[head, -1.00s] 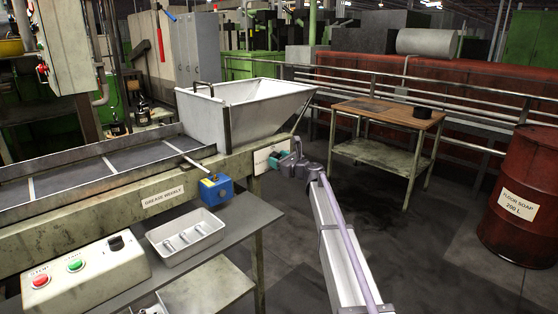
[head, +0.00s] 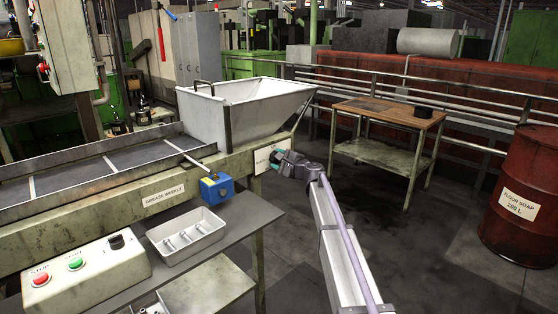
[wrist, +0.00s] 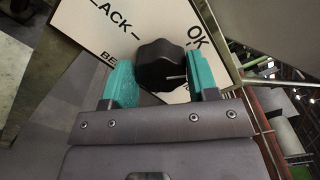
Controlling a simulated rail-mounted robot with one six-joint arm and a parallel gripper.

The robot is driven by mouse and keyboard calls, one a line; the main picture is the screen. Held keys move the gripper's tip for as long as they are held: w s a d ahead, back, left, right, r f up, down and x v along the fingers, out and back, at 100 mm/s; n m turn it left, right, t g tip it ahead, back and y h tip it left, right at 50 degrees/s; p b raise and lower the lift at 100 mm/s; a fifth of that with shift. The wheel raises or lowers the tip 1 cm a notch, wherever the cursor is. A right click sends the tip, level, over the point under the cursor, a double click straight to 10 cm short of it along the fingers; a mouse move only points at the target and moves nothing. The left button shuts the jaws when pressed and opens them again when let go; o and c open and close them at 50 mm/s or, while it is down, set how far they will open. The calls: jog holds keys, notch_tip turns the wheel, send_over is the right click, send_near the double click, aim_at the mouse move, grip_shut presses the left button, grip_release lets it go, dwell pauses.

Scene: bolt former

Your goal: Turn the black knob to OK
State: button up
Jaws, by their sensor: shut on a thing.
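The black lobed knob (wrist: 158,66) sits on a white label plate (wrist: 115,28) in the wrist view. The plate carries "OK" (wrist: 197,38) at the upper right, partly hidden letters ending in "LACK" at the upper left, and "BE" below. A short white pointer line on the knob points right in that view, below "OK". My gripper (wrist: 162,60) has its teal fingers on both sides of the knob and is shut on it. In the head view, my gripper (head: 279,168) is at the plate (head: 262,160) on the conveyor's end; the knob is hidden there.
A white hopper (head: 245,108) stands above the plate. A blue box (head: 216,188) sits on the beam to the left. A control box (head: 85,270) and a tray (head: 187,238) are on the grey shelf. A wooden-topped table (head: 388,112) and a red barrel (head: 524,200) stand right.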

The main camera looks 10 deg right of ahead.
jog(key=n, duration=0.5)
jog(key=shift+f, duration=0.1)
jog(key=shift+n, duration=0.3)
dwell(0.4)
jog(key=o, duration=0.9)
jog(key=shift+s, duration=0.1)
jog(key=v, duration=1)
jog(key=shift+s+d, duration=0.25)
jog(key=shift+s, duration=0.05)
